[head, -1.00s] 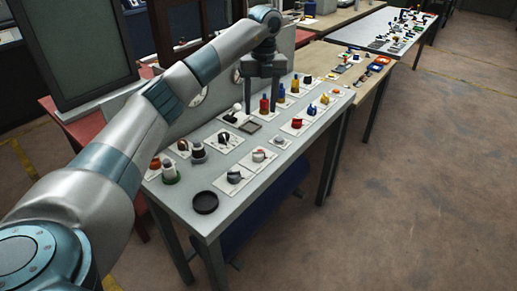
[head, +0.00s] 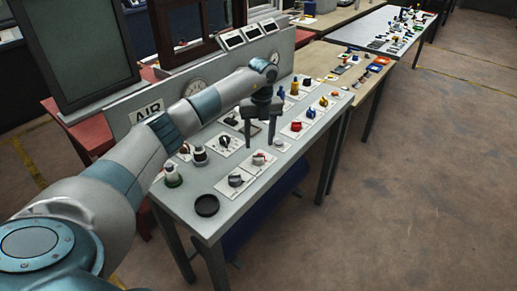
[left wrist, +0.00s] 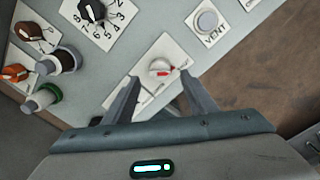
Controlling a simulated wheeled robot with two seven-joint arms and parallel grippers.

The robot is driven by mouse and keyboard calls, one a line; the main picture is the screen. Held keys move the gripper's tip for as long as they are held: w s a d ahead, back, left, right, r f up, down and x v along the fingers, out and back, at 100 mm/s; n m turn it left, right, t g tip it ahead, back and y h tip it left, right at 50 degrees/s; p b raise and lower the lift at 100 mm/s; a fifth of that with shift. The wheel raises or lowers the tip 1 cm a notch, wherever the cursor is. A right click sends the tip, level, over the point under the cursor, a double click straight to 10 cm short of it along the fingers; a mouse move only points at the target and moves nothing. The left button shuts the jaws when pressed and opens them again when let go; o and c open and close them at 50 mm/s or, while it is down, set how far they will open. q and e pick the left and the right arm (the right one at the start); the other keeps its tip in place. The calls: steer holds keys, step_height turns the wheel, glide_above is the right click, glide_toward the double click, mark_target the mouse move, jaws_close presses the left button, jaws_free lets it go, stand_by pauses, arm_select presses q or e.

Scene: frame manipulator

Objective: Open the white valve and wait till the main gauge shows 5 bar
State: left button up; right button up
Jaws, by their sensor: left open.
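The white valve (head: 258,157) is a small round knob with a red mark, on a white plate on the grey panel table. It also shows in the left wrist view (left wrist: 160,68), just beyond and between my open fingertips. My left gripper (head: 262,144) is open and points down over the plate, with nothing between its fingers; it shows in the left wrist view too (left wrist: 159,80). I cannot tell how high it is above the valve. My right gripper is out of view.
A black numbered knob (left wrist: 92,12) and a VENT button (left wrist: 207,20) sit near the valve. A grey knob (head: 235,180) and a black dish (head: 207,205) are toward the front. Red and yellow valves (head: 296,127) stand to the right. My left arm passes over the table's left side.

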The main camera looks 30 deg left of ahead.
mark_target(258, 158)
arm_select(q)
steer(key=shift+s+a+f+p, duration=0.1)
steer(key=shift+f+p, duration=0.7)
steer(key=shift+f, duration=2.25)
steer(key=shift+c, duration=0.7)
steer(key=c, duration=0.9)
